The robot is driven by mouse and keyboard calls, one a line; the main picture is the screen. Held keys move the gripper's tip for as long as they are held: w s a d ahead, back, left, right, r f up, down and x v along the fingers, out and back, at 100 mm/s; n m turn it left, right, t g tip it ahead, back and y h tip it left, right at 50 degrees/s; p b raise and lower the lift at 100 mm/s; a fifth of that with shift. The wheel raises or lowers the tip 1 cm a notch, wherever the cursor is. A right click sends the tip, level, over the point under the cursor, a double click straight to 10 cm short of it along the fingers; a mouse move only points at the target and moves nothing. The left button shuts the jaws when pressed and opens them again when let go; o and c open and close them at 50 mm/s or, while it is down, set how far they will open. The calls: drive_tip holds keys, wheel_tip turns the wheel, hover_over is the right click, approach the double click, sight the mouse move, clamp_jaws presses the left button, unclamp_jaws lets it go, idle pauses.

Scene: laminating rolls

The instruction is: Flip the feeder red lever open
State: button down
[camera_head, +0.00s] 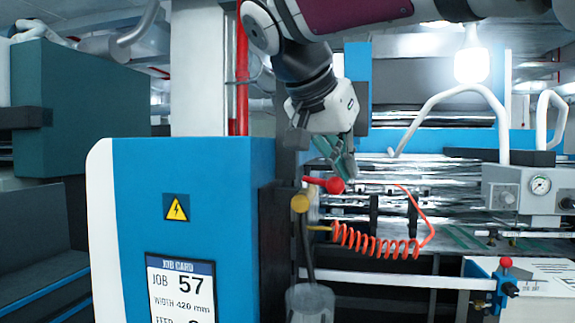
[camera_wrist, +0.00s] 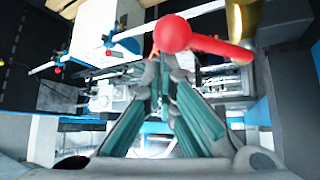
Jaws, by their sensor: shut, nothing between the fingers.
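The red lever (camera_head: 325,184) with a round ball knob sticks out to the right from the dark side of the blue cabinet in the head view. In the wrist view the red lever (camera_wrist: 215,46) runs right from its ball towards a brass-coloured part (camera_wrist: 243,18). My gripper (camera_head: 347,172) points down just above the ball end in the head view. In the wrist view my gripper (camera_wrist: 168,62) has its teal fingers together and empty, with their tips right by the ball. I cannot tell whether they touch it.
The blue cabinet (camera_head: 230,190) with a job card stands left of the lever. A coiled orange hose (camera_head: 375,243) hangs to the right. A white arm with a smaller red knob (camera_head: 505,262) is at lower right. A gauge panel (camera_head: 525,190) stands further right.

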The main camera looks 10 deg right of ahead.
drive_tip(key=s+a+p, duration=0.1)
drive_tip(key=a, duration=0.5)
drive_tip(key=shift+s, duration=0.35)
drive_tip(key=shift+a, duration=0.35)
idle(0.4)
